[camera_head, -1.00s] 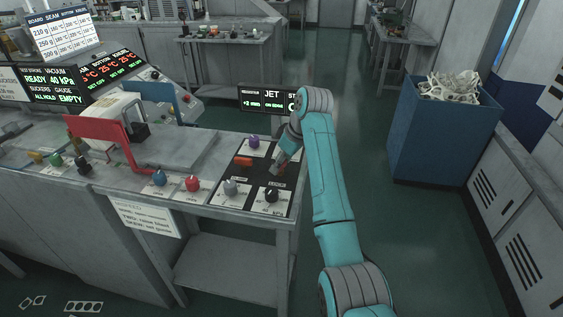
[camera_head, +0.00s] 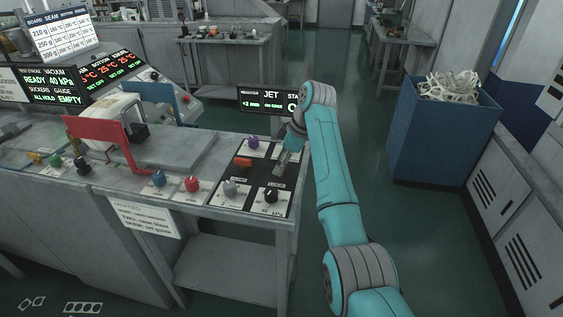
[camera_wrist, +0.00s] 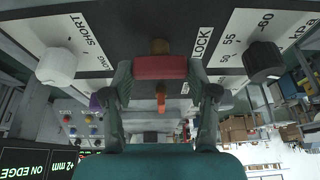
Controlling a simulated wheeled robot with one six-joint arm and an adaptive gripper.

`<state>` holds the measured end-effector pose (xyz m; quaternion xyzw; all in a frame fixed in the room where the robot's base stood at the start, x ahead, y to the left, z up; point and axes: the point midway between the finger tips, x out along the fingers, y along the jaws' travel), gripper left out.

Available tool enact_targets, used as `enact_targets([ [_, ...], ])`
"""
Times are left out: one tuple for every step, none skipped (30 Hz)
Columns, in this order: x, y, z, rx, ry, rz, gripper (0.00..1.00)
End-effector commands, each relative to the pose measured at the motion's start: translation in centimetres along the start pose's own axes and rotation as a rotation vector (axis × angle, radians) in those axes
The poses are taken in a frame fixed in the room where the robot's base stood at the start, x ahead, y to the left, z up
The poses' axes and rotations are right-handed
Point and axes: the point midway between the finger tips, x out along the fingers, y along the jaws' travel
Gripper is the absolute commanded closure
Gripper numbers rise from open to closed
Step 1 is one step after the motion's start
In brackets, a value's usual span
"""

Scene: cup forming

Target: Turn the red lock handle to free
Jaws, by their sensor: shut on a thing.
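The red lock handle (camera_wrist: 160,67) is a short bar in the wrist view, lying across the picture on a brass-coloured stem. It sits beside the LOCK label (camera_wrist: 203,43) on the dark panel. My gripper (camera_wrist: 164,72) is shut on the bar, with one finger at each end of it. In the head view my gripper (camera_head: 280,166) is over the right part of the control panel and hides the handle. An orange lever (camera_wrist: 161,99) shows beyond the handle in the wrist view; it is also left of my gripper in the head view (camera_head: 242,161).
A grey-white knob (camera_head: 230,188) and a black knob (camera_head: 271,194) stand in front of my gripper, close to it. A purple knob (camera_head: 254,142) is behind left. Open floor lies to the right.

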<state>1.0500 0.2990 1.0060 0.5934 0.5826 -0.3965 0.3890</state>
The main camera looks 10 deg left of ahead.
Motion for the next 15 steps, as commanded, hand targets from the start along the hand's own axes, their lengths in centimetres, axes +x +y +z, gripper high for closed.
enact_targets([
  [0.1,-0.03,0.13,0.0,-0.002,-0.002,0.77],
  [0.1,-0.03,0.13,0.0,-0.002,-0.002,0.77],
  [0.1,-0.02,0.13,0.001,-0.002,-0.002,0.77],
  [0.1,-0.02,0.13,0.001,-0.002,-0.002,0.77],
  [0.1,-0.02,0.13,0.001,-0.002,-0.002,0.77],
  [0.1,-0.02,0.13,0.001,-0.002,-0.002,0.34],
  [0.1,-0.02,0.12,0.001,-0.002,-0.002,0.27],
  [0.08,-0.02,0.12,0.001,-0.002,-0.001,0.19],
  [0.08,-0.02,0.1,0.001,-0.002,-0.001,0.17],
  [0.07,-0.01,0.09,0.001,-0.002,-0.001,0.17],
  [0.06,-0.01,0.08,0.001,-0.001,-0.001,0.17],
  [0.05,-0.01,0.07,0.001,-0.001,-0.001,0.17],
  [0.05,-0.01,0.07,0.001,-0.001,0.0,0.17],
  [0.04,-0.01,0.06,0.001,-0.001,0.0,0.17],
  [0.04,-0.01,0.05,0.001,-0.001,0.0,0.17],
])
